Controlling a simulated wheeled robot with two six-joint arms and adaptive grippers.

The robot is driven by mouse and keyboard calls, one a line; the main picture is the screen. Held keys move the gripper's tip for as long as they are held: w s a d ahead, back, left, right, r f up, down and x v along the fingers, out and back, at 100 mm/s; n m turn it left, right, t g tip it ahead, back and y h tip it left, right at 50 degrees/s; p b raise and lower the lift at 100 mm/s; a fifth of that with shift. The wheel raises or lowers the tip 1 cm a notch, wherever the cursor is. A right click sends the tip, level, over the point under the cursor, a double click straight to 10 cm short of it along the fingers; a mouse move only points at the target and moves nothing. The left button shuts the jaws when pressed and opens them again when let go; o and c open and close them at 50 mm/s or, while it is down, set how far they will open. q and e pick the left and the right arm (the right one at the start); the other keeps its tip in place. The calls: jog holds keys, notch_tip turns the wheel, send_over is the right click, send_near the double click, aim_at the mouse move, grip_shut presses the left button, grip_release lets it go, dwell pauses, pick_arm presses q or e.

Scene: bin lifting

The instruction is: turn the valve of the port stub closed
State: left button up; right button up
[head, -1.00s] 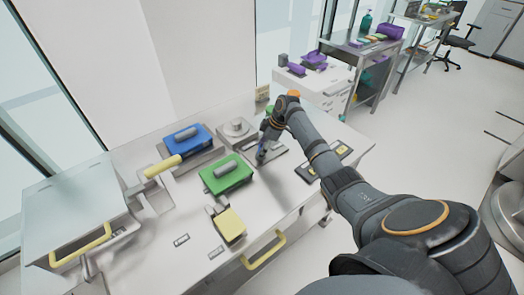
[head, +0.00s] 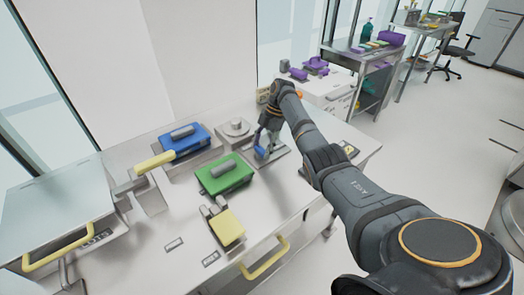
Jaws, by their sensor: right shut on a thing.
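The port stub stands on a grey base plate (head: 281,153) toward the back right of the white bench. Its small blue valve handle (head: 260,152) shows just below my right gripper (head: 263,145). The right gripper points down at the stub and is shut on the valve handle. The fingers and wrist hide most of the stub, so the exact angle of the valve is hard to tell. My left gripper is out of view.
A yellow flap (head: 227,228) and yellow bench handle (head: 264,258) are in front. A lidded box (head: 55,210) stands left.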

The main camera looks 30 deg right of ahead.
jog(key=shift+n, duration=0.3)
jog(key=o, duration=1.1)
jog(key=shift+o, duration=0.2)
jog(key=v, duration=1.2)
jog(key=shift+w+a, duration=0.1)
